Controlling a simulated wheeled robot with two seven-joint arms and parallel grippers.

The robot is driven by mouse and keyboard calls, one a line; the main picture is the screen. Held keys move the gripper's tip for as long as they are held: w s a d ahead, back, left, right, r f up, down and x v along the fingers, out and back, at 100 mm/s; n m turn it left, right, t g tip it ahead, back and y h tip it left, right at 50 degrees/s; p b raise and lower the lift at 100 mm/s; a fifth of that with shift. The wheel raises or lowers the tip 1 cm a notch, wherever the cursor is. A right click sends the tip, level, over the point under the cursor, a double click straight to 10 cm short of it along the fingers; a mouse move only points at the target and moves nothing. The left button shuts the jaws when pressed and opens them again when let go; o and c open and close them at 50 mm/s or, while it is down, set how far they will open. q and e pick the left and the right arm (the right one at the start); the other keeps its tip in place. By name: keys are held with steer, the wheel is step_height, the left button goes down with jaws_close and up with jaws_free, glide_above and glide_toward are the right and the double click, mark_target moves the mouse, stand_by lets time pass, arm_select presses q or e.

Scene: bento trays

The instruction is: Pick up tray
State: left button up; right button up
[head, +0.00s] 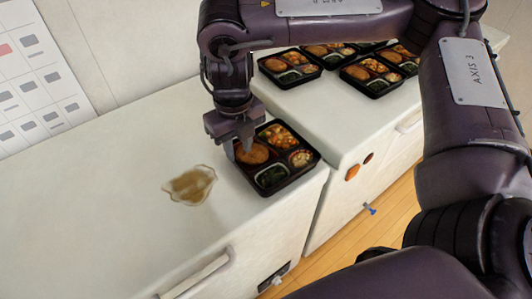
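A black bento tray (296,177) with several food compartments sits on the near white counter, close to its right end. My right gripper (239,152) points down at the tray's left side, over the compartment with a round brown patty (254,154). Its fingers are at the tray's left rim and seem to be on either side of it. Whether they are closed on the rim cannot be told. The tray rests flat on the counter. My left gripper is not in view.
A brown spill or clear crumpled piece (190,185) lies left of the tray. Several more filled trays (372,88) stand on the second counter at the back right. A gap separates the two counters. The near counter's left part is clear.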

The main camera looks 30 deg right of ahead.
mark_target(241, 168)
steer(key=f, duration=0.7)
steer(key=shift+w+d+f, duration=0.25)
steer(key=shift+w, duration=0.15)
jaws_close()
